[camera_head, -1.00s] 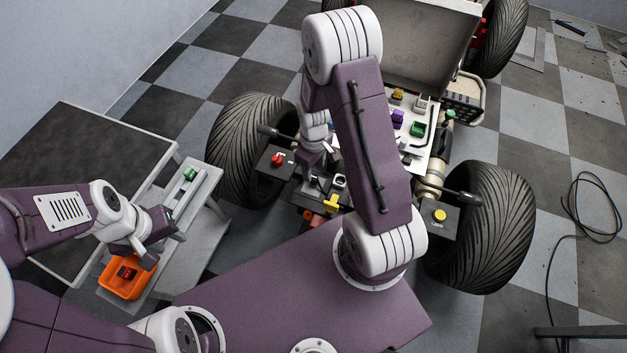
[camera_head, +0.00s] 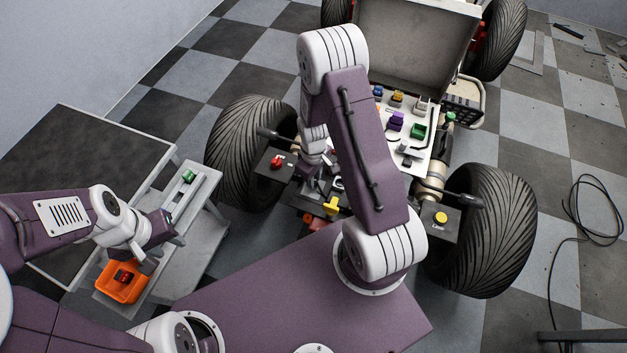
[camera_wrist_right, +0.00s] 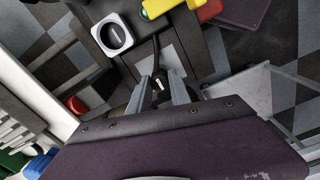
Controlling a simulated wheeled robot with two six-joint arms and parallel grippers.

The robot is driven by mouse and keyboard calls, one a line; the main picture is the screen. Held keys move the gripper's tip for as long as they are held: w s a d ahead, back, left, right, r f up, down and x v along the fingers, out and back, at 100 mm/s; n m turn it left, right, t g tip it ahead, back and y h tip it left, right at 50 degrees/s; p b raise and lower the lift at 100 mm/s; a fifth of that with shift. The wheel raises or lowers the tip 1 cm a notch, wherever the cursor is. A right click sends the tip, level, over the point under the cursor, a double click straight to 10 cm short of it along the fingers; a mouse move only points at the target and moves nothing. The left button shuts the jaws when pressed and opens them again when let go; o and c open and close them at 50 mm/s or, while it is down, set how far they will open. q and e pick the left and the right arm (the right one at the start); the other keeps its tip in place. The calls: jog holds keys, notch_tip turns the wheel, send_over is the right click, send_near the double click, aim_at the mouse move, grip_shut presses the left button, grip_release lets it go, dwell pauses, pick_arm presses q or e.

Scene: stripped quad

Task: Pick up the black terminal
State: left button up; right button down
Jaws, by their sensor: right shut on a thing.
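The black terminal (camera_wrist_right: 160,83), a small dark piece with a white mark on top, sits between the two fingers of my right gripper (camera_wrist_right: 164,87) in the right wrist view. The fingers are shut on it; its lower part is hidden. In the head view my right gripper (camera_head: 312,186) is at the front of the rover between its front wheels, and the terminal is too hidden to make out there. My left gripper (camera_head: 164,250) is open and empty, above and beside the orange tray (camera_head: 104,283).
A yellow piece (camera_head: 331,206) and a square white-rimmed ring (camera_wrist_right: 114,35) are close to the right gripper. A red knob (camera_head: 277,162) and a yellow button (camera_head: 441,218) are near the front wheels. The orange tray holds a red-and-black part (camera_head: 124,277). A green piece (camera_head: 188,176) is on the side bench.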

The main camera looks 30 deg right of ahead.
jog(key=shift+r, duration=0.5)
notch_tip(320, 180, up, 3)
jog(key=shift+w+r+p, duration=0.1)
jog(key=shift+p, duration=0.4)
jog(key=s+d+r+p, duration=0.2)
jog(key=s+r+p, duration=0.4)
jog(key=s+p, duration=0.5)
jog(key=shift+s+r, duration=0.4)
jog(key=shift+r+p, duration=0.5)
